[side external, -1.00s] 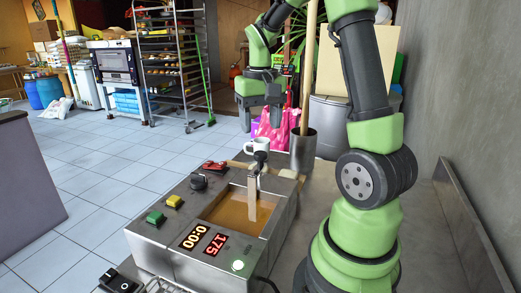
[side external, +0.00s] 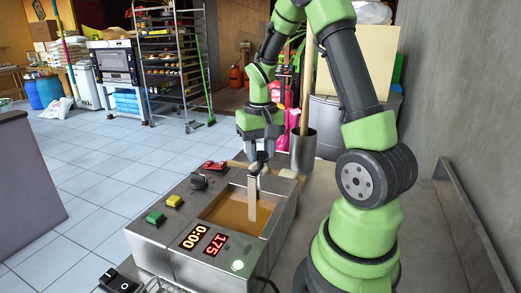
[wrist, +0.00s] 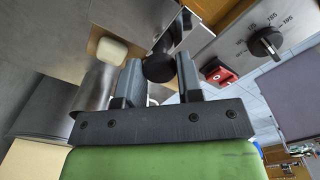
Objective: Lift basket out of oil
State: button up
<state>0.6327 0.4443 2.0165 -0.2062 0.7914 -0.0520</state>
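The fryer (side external: 185,235) is a steel box with amber oil (side external: 228,212) in its well. The basket's flat metal handle (side external: 253,188) rises from the oil and ends in a black knob (side external: 261,157); the basket itself is hidden under the oil. My gripper (side external: 261,150) is just above the fryer's back edge, pointing down at the knob. In the wrist view the black knob (wrist: 159,68) lies between the two fingertips of my gripper (wrist: 157,62). The fingers look spread on either side of it, and whether they touch it is unclear.
A steel canister (side external: 303,148) with a tall wooden stick stands behind the fryer, right of my gripper. The fryer carries a green button (side external: 156,217), a yellow button (side external: 174,201), a red switch (side external: 214,166) and displays reading 0:00 and 175. A white object (wrist: 112,50) lies near the knob.

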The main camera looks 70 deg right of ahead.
jog(key=shift+r, duration=2.95)
grip_shut()
jog(key=o, duration=1)
grip_release()
notch_tip(320, 180, up, 10)
jog(key=shift+f, duration=0.1)
jog(key=s+a+n+t, duration=0.1)
jog(key=s+a+t, duration=0.1)
jog(key=a, duration=0.4)
jog(key=s+a+n+t+y, duration=0.1)
jog(key=s+a+n+t, duration=0.1)
jog(key=a, duration=0.5)
jog(key=s+a+f+n+t+y, duration=0.1)
jog(key=s+a+n+t, duration=0.1)
jog(key=a, duration=0.4)
jog(key=shift+s+a+t, duration=0.15)
jog(key=shift+s+t, duration=0.45)
jog(key=shift+s, duration=0.5)
